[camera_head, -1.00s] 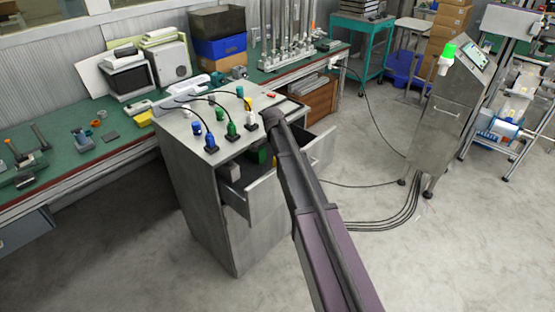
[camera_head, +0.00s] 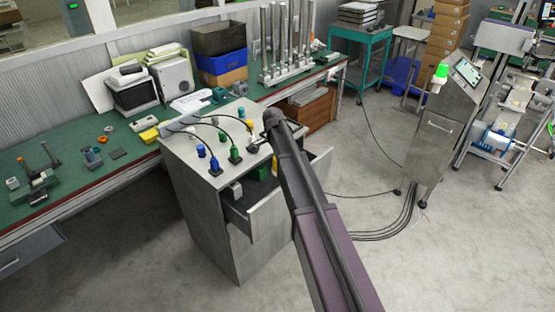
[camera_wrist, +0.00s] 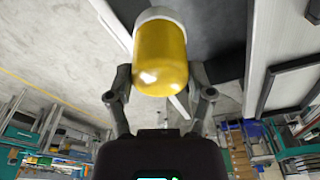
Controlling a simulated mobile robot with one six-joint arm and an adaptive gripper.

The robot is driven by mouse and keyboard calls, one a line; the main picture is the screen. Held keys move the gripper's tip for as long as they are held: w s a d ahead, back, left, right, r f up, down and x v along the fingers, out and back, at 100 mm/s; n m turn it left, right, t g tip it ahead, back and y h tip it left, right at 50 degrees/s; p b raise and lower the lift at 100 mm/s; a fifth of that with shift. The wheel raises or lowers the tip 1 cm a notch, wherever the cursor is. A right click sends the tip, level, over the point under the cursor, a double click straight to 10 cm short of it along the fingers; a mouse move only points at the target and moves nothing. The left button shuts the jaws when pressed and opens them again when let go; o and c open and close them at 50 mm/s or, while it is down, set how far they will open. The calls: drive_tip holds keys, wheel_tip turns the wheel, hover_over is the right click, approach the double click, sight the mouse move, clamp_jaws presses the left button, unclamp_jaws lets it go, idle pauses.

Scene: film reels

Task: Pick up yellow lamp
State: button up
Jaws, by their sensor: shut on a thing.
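In the wrist view the yellow lamp (camera_wrist: 160,55), a rounded yellow cap with a whitish band at its far end, sits between the two fingers of my gripper (camera_wrist: 160,85). The fingers are shut on its sides. In the head view my arm hides the gripper. A small yellow patch (camera_head: 262,173) shows beside my arm over the open drawer; I cannot tell for sure that it is the same lamp.
The grey cabinet (camera_head: 198,215) has an open drawer (camera_head: 258,218) and bears blue lamps (camera_head: 214,165), green lamps (camera_head: 235,154) and cables. A green workbench (camera_head: 60,180) runs behind it. A steel machine (camera_head: 436,145) stands at right. Open floor lies between.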

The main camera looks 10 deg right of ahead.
drive_tip(key=shift+r+p, duration=3)
drive_tip(key=shift+r, duration=0.45)
